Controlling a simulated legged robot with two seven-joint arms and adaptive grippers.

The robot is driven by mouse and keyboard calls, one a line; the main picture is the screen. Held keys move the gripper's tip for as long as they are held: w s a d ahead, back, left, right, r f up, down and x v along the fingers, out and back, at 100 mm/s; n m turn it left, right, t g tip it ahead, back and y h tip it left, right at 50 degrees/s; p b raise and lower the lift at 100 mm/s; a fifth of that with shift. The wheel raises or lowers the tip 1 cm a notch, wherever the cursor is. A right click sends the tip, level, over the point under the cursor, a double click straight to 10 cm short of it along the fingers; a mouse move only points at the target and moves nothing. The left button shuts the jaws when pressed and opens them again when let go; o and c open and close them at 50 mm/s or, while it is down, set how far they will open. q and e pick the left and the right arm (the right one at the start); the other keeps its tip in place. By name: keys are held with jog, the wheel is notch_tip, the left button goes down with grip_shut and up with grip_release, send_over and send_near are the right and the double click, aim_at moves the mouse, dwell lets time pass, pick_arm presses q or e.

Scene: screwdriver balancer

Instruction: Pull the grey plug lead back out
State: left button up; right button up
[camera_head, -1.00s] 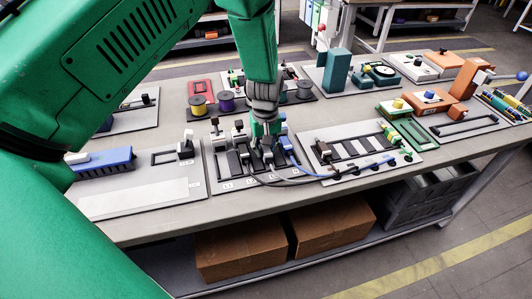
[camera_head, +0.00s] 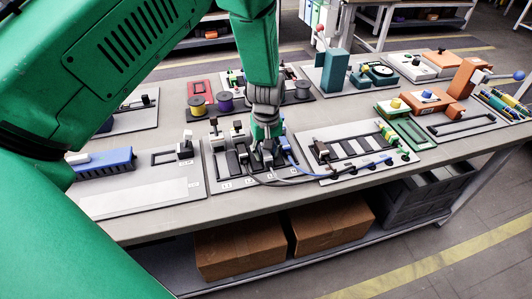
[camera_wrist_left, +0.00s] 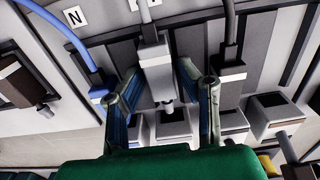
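A grey plug (camera_wrist_left: 155,60) with a grey lead (camera_wrist_left: 146,10) running up from it shows in the middle of the left wrist view. My left gripper (camera_wrist_left: 158,70) has one finger on each side of the plug, with a narrow gap showing beside it. Contact is not visible. In the head view my left gripper (camera_head: 265,138) is down at the socket panel (camera_head: 226,186), and its fingers hide the plug there. A second grey-lead plug (camera_wrist_left: 230,75) is to the right in the wrist view, and a blue lead (camera_wrist_left: 62,28) is to the left. My right gripper is out of view.
The slotted panel (camera_head: 322,190) lies right of the socket panel, with blue and grey leads running toward it. Spools (camera_head: 226,102) stand behind. A blue block (camera_head: 103,160) lies on the left. Cardboard boxes (camera_head: 240,250) are on the shelf below.

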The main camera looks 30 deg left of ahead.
pick_arm(q)
jog(key=shift+d, duration=0.1)
jog(key=shift+a+r, duration=0.2)
jog(key=shift+r+p, duration=0.35)
jog(key=shift+p, duration=0.2)
notch_tip(320, 180, up, 6)
jog(key=p, duration=0.5)
jog(key=shift+d, duration=0.1)
jog(key=shift+f, duration=0.1)
